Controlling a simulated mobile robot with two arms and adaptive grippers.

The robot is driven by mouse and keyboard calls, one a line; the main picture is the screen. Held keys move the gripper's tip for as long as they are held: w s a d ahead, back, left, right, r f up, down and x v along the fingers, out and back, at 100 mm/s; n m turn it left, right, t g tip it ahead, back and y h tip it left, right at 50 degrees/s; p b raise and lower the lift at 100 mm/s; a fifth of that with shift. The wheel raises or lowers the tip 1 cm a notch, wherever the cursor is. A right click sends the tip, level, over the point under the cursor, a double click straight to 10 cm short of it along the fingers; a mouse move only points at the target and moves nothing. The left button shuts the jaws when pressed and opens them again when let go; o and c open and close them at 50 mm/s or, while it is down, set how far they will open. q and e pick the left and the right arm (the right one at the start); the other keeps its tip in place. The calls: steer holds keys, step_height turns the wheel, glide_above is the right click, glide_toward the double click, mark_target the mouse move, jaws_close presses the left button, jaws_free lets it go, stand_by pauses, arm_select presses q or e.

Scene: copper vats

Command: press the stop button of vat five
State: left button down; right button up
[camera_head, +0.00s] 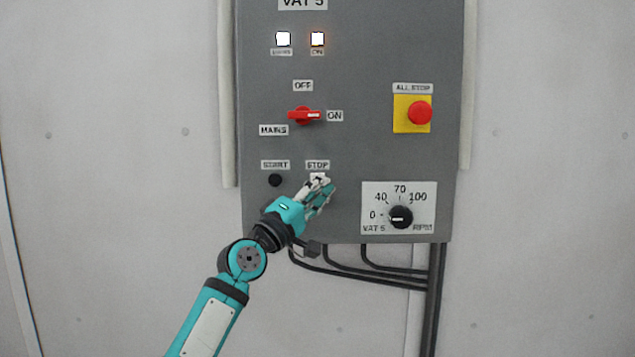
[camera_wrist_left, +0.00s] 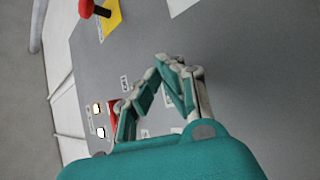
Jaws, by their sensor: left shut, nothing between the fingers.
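The grey vat five control panel (camera_head: 350,75) is on the wall in the head view, with "VAT 5" on its top label. The STOP label (camera_head: 317,165) is at lower middle. The stop button below it is hidden behind my left gripper (camera_head: 322,184). That gripper is shut and empty, with its fingertips just under the STOP label. I cannot tell whether they touch the button. In the left wrist view my shut fingers (camera_wrist_left: 172,62) are in front of the panel, and I cannot make out the button. My right gripper is not in view.
The black start button (camera_head: 275,180) is just left of my gripper. The speed dial (camera_head: 400,217) is to the right. Above are the red mains switch (camera_head: 303,115), turned to ON, two bright lamps (camera_head: 317,39), and the red all-stop button (camera_head: 419,113). Cables (camera_head: 380,272) run below the panel.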

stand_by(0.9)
arm_select(q)
steer(key=shift+w+b, duration=0.45)
steer(key=shift+b, duration=0.35)
steer(key=shift+w+b, duration=0.5)
steer(key=shift+b, duration=0.55)
stand_by(0.7)
steer(key=s+p, duration=0.1)
steer(key=p, duration=0.2)
steer(key=shift+s, duration=0.4)
